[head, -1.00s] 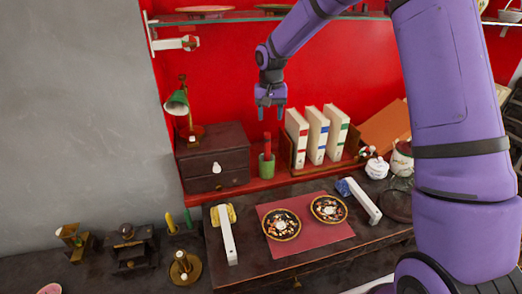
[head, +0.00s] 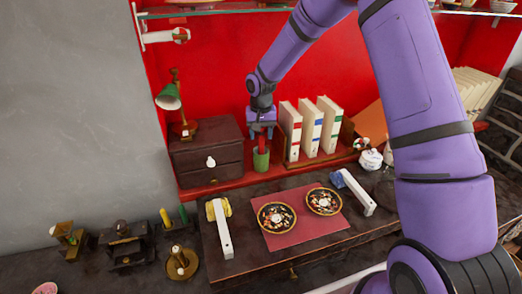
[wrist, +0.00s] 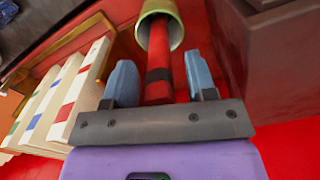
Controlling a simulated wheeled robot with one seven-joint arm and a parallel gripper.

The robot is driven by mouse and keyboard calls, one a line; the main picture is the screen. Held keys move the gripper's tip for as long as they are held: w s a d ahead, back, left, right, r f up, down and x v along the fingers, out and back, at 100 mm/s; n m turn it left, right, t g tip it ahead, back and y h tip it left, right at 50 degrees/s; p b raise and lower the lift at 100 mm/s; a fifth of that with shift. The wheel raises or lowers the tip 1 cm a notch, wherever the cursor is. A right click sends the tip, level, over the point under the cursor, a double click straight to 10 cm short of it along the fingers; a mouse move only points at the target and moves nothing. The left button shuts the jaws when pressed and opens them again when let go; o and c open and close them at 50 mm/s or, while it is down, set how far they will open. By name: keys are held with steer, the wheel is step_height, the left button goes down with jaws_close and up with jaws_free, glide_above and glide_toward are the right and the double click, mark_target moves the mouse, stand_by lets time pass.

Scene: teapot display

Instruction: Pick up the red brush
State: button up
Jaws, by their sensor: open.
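The red brush (head: 261,144) stands in a green cup (head: 261,160) on the red shelf, between the dark drawer box and the white books. In the wrist view the brush (wrist: 160,66) is a red stick with a black band, and its far end goes into the green cup (wrist: 158,12). My gripper (head: 262,131) is directly above the cup. In the wrist view my gripper (wrist: 161,86) is open, with one blue finger on each side of the brush and a gap on both sides. The brush's end inside the cup is hidden.
The dark drawer box (head: 206,158) stands close on the left of the cup. White books (head: 308,127) in a wooden holder stand close on the right. Two decorated plates (head: 277,217) lie on a red mat (head: 305,236) in front.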

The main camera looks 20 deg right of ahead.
steer(key=shift+f, duration=0.6)
steer(key=shift+c, duration=0.4)
jaws_close()
steer(key=shift+r, duration=0.1)
